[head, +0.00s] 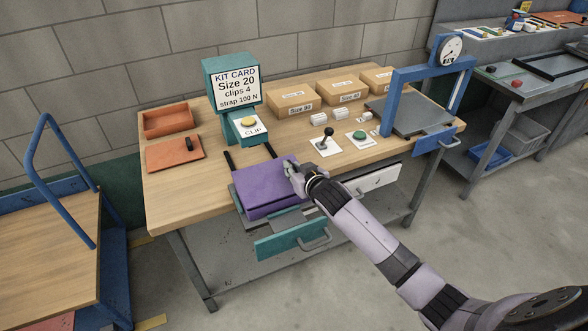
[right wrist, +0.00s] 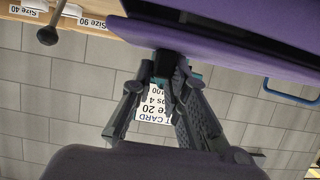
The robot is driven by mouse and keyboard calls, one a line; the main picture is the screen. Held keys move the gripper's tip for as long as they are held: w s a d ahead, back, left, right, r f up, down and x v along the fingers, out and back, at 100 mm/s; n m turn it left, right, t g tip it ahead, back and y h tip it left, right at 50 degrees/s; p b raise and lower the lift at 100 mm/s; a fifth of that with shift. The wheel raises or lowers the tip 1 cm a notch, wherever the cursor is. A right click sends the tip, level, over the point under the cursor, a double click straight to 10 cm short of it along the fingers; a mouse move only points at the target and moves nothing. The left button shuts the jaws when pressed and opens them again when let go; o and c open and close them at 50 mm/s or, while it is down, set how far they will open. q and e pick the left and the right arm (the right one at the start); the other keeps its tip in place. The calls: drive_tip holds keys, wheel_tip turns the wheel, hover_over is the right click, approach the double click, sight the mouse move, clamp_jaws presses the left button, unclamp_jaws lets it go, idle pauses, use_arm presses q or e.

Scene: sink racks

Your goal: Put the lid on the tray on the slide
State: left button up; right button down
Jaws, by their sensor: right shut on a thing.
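A purple box-like tray (head: 262,192) is at the front edge of the workbench, by the dark slide rails (head: 270,150). Whether it rests fully on the slide I cannot tell. My right gripper (head: 290,172) is at its right edge. An orange flat lid (head: 172,154) with a dark handle lies on the bench at left, in front of an open orange tray (head: 167,131). My left gripper is not in view.
A teal clip press with a kit card (head: 236,88) stands behind the purple tray. A lever (head: 326,139) and green button (head: 361,135) are to its right. Cardboard boxes (head: 292,98) line the back. A blue frame with a gauge (head: 450,52) stands at right.

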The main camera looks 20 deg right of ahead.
drive_tip(key=shift+f, duration=0.3)
drive_tip(key=c, duration=1.5)
unclamp_jaws()
drive_tip(key=shift+s, duration=0.15)
drive_tip(key=v, duration=1.1)
drive_tip(key=shift+s+d+r, duration=0.1)
drive_tip(key=shift+s+r, duration=0.05)
drive_tip(key=shift+s, duration=0.2)
